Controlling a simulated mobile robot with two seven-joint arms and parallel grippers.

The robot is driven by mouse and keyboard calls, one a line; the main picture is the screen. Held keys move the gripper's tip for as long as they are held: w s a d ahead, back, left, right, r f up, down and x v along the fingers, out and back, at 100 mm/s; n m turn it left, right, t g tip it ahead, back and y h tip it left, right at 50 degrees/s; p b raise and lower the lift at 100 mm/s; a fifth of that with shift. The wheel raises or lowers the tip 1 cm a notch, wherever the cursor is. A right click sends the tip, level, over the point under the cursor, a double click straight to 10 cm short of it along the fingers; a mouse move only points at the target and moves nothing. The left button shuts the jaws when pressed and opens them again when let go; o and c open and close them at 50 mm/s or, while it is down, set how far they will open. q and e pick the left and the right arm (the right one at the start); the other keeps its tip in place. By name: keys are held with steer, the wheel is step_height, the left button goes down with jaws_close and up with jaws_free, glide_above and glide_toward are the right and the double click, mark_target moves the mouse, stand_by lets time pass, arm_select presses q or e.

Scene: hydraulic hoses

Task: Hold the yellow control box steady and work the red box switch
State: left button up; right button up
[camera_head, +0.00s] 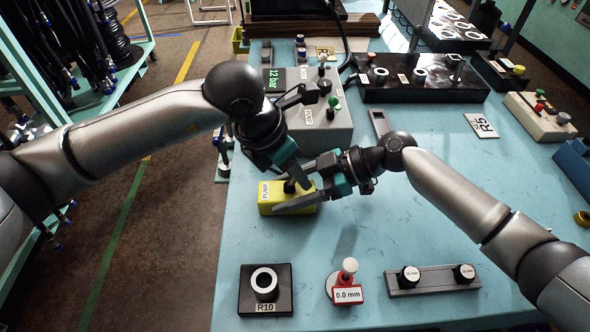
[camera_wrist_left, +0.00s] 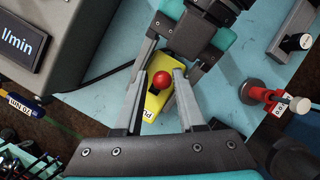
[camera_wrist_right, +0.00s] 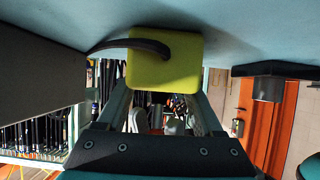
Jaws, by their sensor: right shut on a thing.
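The yellow control box (camera_head: 268,208), labelled PUMP, sits on the blue table. My right gripper (camera_head: 287,190) reaches it from the right and is shut on its sides. In the right wrist view the yellow box (camera_wrist_right: 165,72) fills the space between the fingers, and a dark cable runs from it. The red box switch (camera_wrist_left: 162,80) is a round ball knob on the box's top in the left wrist view. My left gripper (camera_wrist_left: 160,78) is open above it, a finger on each side with gaps. In the head view the red knob is hidden by the grippers.
A grey console (camera_head: 325,122) with a 12 bar display stands behind the box. In front are a black R10 block (camera_head: 265,303), a red gauge (camera_head: 347,288) reading 0.0 mm and a grey rail with black knobs (camera_head: 436,282).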

arm_select(q)
steer(key=shift+a, duration=0.1)
jaws_close()
steer(key=shift+w, duration=0.1)
steer(key=shift+d+y, duration=0.3)
steer(key=shift+y, duration=0.5)
arm_select(e)
steer(key=shift+s, duration=0.1)
arm_select(q)
steer(key=shift+f, duration=0.1)
jaws_free()
steer(key=v, duration=1.2)
